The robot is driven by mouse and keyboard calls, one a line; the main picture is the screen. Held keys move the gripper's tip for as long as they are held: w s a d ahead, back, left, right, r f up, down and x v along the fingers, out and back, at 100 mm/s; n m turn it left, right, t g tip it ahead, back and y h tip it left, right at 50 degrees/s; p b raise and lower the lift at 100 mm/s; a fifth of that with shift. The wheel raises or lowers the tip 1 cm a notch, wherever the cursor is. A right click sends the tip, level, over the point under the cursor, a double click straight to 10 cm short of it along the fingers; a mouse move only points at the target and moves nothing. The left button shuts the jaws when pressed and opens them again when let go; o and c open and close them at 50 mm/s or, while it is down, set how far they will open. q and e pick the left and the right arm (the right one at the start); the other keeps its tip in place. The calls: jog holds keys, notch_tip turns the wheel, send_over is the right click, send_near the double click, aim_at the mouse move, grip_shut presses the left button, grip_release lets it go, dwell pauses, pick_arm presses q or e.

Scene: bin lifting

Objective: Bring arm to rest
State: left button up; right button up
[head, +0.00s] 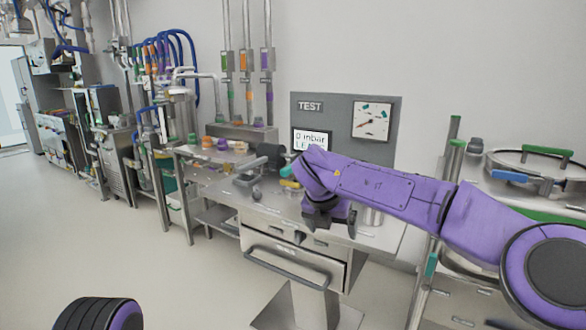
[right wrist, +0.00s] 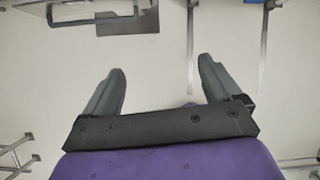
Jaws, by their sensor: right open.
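My right arm is purple and comes in from the right in the head view. Its gripper (head: 331,222) hangs in front of the steel test table (head: 388,238), over its near edge in the picture. The right wrist view shows the gripper (right wrist: 160,88) with its two dark fingers spread apart and nothing between them. Pale floor shows below the fingers. My left gripper is not in view; only a dark and purple rounded part of mine shows at the bottom left of the head view.
A grey TEST panel (head: 345,104) with a gauge stands behind the table. A drawer with a handle (head: 297,265) is under the tabletop. A steel vessel (head: 525,165) with green handles stands at right. A side bench (head: 205,157) is at left. The left floor is clear.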

jog(key=d+f+n+t+h, duration=0.4)
jog(key=f+n, duration=0.8)
jog(key=f, duration=0.2)
jog(key=s+d+f+n+t+y, duration=0.1)
jog(key=s+d+f+n, duration=0.1)
jog(key=s+f+n, duration=0.35)
jog(key=s+d+f+n+y, duration=0.1)
jog(key=s+d+f+n, duration=0.1)
jog(key=f+n, duration=0.6)
jog(key=s+d+f+n+g, duration=0.2)
jog(key=s+d+f, duration=0.2)
jog(key=s, duration=0.7)
jog(key=s+d+f+n+g+y, duration=0.1)
jog(key=s+d+f+n+g, duration=0.1)
jog(key=s+f, duration=0.5)
jog(key=s+d+f+n+g, duration=0.2)
jog(key=s+d+f+n, duration=0.2)
jog(key=s, duration=1.2)
jog(key=d+f, duration=0.1)
jog(key=d, duration=0.2)
jog(key=shift+s+f+g, duration=0.3)
jog(key=shift+s+f, duration=0.05)
jog(key=shift+d, duration=0.1)
